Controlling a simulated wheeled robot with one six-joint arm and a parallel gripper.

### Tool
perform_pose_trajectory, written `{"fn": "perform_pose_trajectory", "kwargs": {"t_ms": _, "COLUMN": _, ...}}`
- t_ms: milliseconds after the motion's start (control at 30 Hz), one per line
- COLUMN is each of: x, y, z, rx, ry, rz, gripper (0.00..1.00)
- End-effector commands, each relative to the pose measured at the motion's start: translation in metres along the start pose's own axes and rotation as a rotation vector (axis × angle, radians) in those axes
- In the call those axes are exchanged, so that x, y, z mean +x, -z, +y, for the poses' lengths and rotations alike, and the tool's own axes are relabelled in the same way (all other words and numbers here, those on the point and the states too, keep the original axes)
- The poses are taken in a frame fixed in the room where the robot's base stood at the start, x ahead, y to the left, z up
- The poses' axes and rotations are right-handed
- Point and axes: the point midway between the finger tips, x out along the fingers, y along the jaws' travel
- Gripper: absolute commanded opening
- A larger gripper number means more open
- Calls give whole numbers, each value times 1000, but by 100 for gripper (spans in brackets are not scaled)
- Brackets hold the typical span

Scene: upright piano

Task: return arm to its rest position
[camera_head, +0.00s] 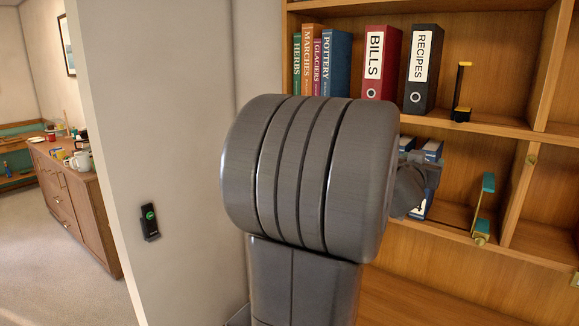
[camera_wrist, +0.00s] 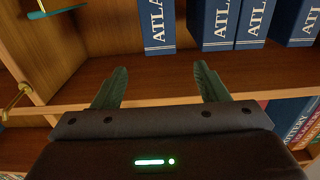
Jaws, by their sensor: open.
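My gripper (camera_wrist: 158,88) shows in the wrist view with its two green fingers spread wide apart and nothing between them. It is in front of a wooden shelf board, close to several blue atlas volumes (camera_wrist: 228,22) that stand on the shelf beyond the fingertips. In the head view my grey arm fills the middle and hides much of the lower shelf. Part of the blue volumes (camera_head: 432,148) shows just past the arm's right side. The fingers cannot be made out clearly in the head view.
The wooden bookcase (camera_head: 500,110) holds a red BILLS binder (camera_head: 382,65), a black RECIPES binder (camera_head: 423,68) and several books on its upper shelf. A pale wall (camera_head: 170,120) is left of the arm.

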Motion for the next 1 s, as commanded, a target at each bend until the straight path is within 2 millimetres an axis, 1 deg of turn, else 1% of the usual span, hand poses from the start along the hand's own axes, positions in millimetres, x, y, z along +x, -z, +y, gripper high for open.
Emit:
{"fn": "perform_pose_trajectory", "kwargs": {"t_ms": 33, "x": 11, "y": -2, "z": 0, "rx": 0, "ry": -1, "rz": -4, "gripper": 67}}
{"fn": "perform_pose_trajectory", "kwargs": {"t_ms": 100, "x": 22, "y": -2, "z": 0, "rx": 1, "ry": -1, "rz": -4, "gripper": 67}}
{"fn": "perform_pose_trajectory", "kwargs": {"t_ms": 767, "x": 129, "y": -1, "z": 1, "rx": 1, "ry": -1, "rz": -5, "gripper": 67}}
{"fn": "perform_pose_trajectory", "kwargs": {"t_ms": 800, "x": 128, "y": 9, "z": 1, "rx": 2, "ry": -1, "rz": -2, "gripper": 67}}
{"fn": "perform_pose_trajectory", "kwargs": {"t_ms": 867, "x": 127, "y": 17, "z": 1, "rx": 1, "ry": -1, "rz": -2, "gripper": 67}}
{"fn": "perform_pose_trajectory", "kwargs": {"t_ms": 933, "x": 116, "y": 12, "z": 0, "rx": 0, "ry": 0, "rz": -5, "gripper": 67}}
{"fn": "perform_pose_trajectory", "kwargs": {"t_ms": 1000, "x": 103, "y": 11, "z": 0, "rx": 0, "ry": 1, "rz": -6, "gripper": 67}}
